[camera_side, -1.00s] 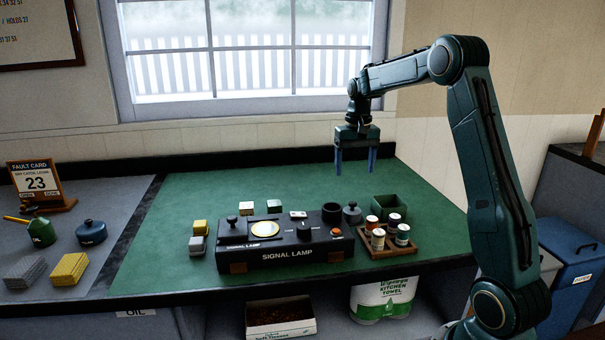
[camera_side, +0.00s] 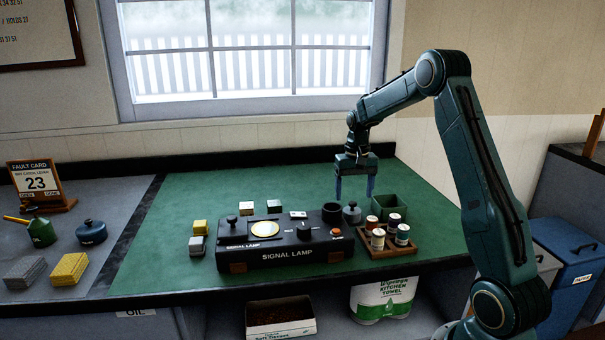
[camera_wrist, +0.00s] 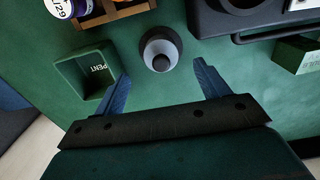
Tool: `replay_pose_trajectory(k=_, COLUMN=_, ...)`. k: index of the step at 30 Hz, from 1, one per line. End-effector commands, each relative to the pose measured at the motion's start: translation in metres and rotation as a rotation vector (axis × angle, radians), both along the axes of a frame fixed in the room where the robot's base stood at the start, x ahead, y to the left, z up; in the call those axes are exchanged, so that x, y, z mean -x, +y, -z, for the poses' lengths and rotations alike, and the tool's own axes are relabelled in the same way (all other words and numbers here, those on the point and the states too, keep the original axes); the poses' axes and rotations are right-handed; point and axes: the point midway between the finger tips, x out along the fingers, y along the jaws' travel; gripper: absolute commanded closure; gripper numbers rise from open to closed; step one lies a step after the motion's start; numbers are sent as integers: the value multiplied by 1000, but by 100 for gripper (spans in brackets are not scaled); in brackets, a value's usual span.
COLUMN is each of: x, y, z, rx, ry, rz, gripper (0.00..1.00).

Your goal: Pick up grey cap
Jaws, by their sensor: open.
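The grey cap (camera_side: 351,214), round with a knob on top, stands on the green mat just right of the signal lamp box. In the wrist view the cap (camera_wrist: 161,48) shows from above with its dark knob, a little beyond the fingertips and between their lines. My gripper (camera_side: 355,190) is open and empty, pointing down above the cap. Its two blue fingers (camera_wrist: 161,70) are spread apart in the wrist view, and nothing lies between them.
An open green bin (camera_side: 389,208) stands behind the tray, close to my right finger.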

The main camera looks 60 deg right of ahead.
Motion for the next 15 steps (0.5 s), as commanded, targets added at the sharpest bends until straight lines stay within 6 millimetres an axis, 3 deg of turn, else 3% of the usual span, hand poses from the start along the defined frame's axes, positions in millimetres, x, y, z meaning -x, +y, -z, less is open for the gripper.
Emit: replay_pose_trajectory(k=15, x=0, y=0, z=19, rx=-1, ry=1, rz=0, gripper=26)
